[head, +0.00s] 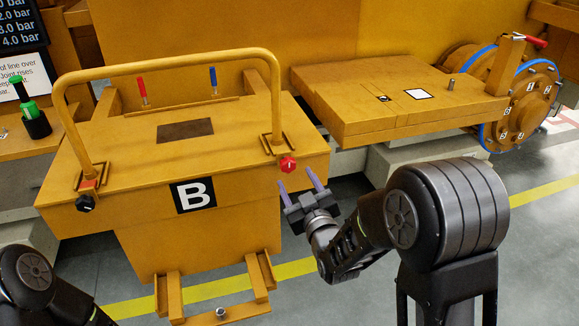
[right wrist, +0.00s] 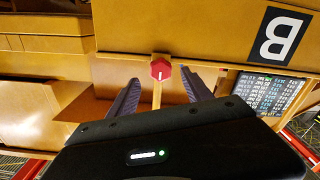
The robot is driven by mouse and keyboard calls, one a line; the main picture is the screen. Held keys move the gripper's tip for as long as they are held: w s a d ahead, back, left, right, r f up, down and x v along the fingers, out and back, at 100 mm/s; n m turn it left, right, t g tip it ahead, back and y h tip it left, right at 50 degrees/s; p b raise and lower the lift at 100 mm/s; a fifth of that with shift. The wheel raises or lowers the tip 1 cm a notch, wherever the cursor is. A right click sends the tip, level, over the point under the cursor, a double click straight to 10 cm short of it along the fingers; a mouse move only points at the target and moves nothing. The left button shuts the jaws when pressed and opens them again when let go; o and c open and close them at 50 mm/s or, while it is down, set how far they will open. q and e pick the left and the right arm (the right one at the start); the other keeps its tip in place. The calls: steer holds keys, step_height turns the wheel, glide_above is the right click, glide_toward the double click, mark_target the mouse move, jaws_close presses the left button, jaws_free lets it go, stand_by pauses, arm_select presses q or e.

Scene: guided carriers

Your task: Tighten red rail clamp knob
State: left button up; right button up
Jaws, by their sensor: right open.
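The red clamp knob (head: 288,164) sits at the right end of the handle rail on the yellow carrier marked B (head: 240,178). In the right wrist view the red knob (right wrist: 161,70), with a white line on its face, appears between and just beyond my fingertips. My right gripper (head: 298,183) is open and empty, its two purple fingers pointing up at the knob from just below and in front. The gripper fingers (right wrist: 158,82) do not visibly touch the knob. My left gripper is outside the frame; only part of my left arm shows at the lower left.
A black knob (head: 85,203) is at the rail's left end. The curved yellow handle rail (head: 165,66) arches over the carrier. A yellow platform (head: 390,90) and a round flange (head: 525,105) stand to the right. Grey floor (head: 345,200) is open right of the carrier.

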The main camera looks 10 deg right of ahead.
mark_target(290, 168)
steer(key=w, duration=0.4)
steer(key=w+p, duration=0.1)
steer(key=w, duration=0.1)
steer(key=shift+w+a, duration=0.25)
steer(key=shift+w, duration=0.1)
steer(key=shift+c, duration=0.6)
jaws_close()
